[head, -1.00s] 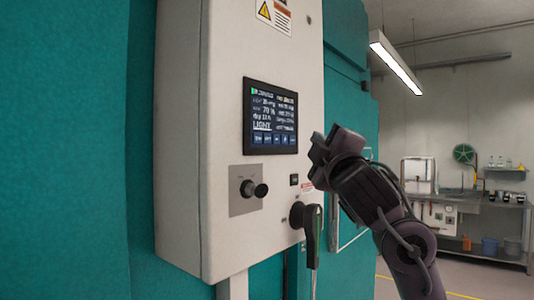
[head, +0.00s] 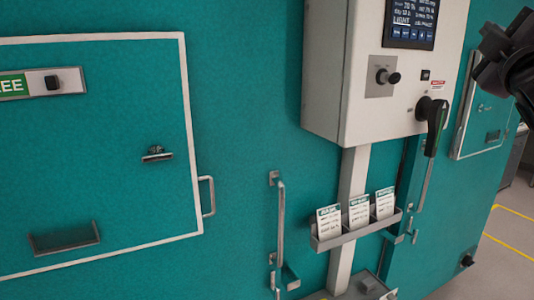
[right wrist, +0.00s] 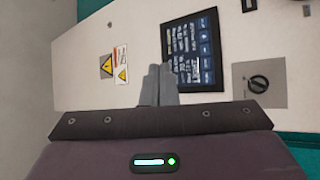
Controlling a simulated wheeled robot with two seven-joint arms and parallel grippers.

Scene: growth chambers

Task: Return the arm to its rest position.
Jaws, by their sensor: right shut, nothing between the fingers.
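My left arm and gripper are not in view.
The white control box (head: 350,75) stands out from the teal wall (head: 240,90). It carries a black knob (head: 385,76) and a lever handle (head: 435,125). Below are a card rack (head: 355,232) and a vertical handle (head: 281,225). A white-framed door (head: 100,150) is at left.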

